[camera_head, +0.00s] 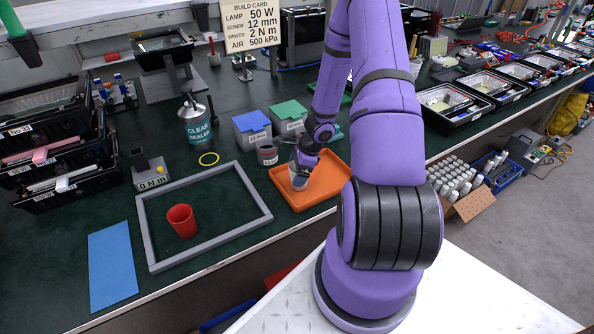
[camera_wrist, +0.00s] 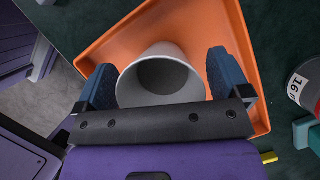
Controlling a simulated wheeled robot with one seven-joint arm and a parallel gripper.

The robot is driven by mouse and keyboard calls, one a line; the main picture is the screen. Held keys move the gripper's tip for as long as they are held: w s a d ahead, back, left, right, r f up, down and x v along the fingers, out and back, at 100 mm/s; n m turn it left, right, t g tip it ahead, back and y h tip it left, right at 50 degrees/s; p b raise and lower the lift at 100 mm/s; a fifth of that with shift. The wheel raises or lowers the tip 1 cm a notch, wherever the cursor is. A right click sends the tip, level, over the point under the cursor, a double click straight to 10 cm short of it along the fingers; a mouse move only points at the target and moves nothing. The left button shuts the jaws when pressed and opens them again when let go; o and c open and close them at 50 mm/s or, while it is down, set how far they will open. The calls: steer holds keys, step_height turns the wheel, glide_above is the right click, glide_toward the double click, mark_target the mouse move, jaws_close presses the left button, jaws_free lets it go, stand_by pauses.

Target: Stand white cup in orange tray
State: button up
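The white cup (camera_head: 299,181) is over the left part of the orange tray (camera_head: 326,193), mouth up, looking roughly upright. In the wrist view, the cup (camera_wrist: 160,76) shows its open mouth and grey inside between the two blue fingers, with the orange tray (camera_wrist: 110,48) around and below it.
A grey can (camera_head: 267,152) stands just behind the tray's left corner. Blue-lidded (camera_head: 252,128) and green-lidded (camera_head: 288,116) boxes stand behind it. A grey frame (camera_head: 205,247) around a red cup (camera_head: 182,221) lies to the left. The tray's right part is clear.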

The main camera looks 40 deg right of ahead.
steer(key=shift+r, duration=0.1)
steer(key=v, duration=1.2)
steer(key=a+r+n, duration=0.6)
steer(key=a+r, duration=0.1)
steer(key=r, duration=0.4)
steer(key=a+r+n, duration=0.6)
steer(key=a+r, duration=0.2)
steer(key=r, duration=0.3)
steer(key=s+a+r+n+t+h, duration=0.1)
steer(key=s+a+r+n, duration=0.4)
steer(key=s+r+n, duration=0.1)
steer(key=s+a+r+n+t+h, duration=0.1)
steer(key=s+a+r+n+h, duration=0.1)
steer(key=s+a+r+n, duration=0.4)
steer(key=s+r+n, duration=0.1)
steer(key=s+r, duration=0.1)
steer(key=s, duration=0.3)
steer(key=shift+t+h, duration=0.3)
